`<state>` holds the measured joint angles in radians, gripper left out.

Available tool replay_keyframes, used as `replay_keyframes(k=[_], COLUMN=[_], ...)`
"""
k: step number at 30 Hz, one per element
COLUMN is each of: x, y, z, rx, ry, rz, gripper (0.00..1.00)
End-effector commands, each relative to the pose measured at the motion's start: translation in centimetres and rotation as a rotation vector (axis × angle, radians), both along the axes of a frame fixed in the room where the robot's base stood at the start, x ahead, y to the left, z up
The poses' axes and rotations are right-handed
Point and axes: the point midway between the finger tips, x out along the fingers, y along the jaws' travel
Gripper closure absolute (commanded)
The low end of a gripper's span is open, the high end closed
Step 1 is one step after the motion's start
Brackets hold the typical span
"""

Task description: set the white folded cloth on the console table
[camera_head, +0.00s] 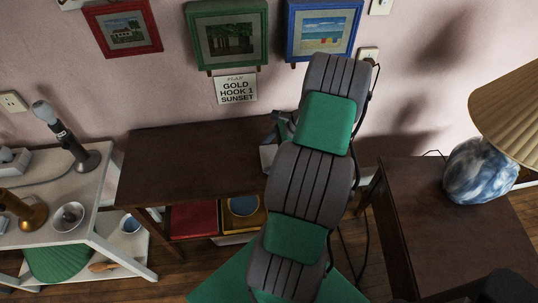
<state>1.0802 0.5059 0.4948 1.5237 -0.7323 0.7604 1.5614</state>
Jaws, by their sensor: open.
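A long dark wooden table (190,165), which looks like the console table, stands against the pink wall, and its visible top is bare. My grey and green arm reaches across its right end. My gripper (277,135) shows only in part beside the arm, over the right part of the tabletop, and its fingertips are mostly hidden. A small pale patch (268,156) shows just below the gripper at the arm's edge. I cannot tell whether it is the white folded cloth or part of the gripper.
A white table (60,210) at left holds a dark lamp-like stand (70,140), a brass object (22,210) and a metal bowl (69,216). A red bin (193,220) sits under the dark table. At right, a brown table (425,215) bears a blue-white lamp (478,172).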

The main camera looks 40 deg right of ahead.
Motion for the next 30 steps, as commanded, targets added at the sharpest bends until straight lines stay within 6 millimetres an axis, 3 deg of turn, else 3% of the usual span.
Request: replay_keyframes(k=[12,20,23,25,27,30], x=[-3.0,-3.4,-1.5,0.8,2.8,3.2], y=[-4.5,-5.1,-2.9,0.7,5.9,14.1], z=[8.1,10.0,11.6,13.9,16.5,19.8], rx=[-0.005,-0.007,-0.076,-0.176,-0.306,-0.5], ry=[-0.002,-0.003,-0.027,-0.067,-0.124,-0.223], rz=[-0.003,0.011,0.128,0.313,0.564,0.969], gripper=[0.0,0.0,0.0,0.0,0.0,0.0])
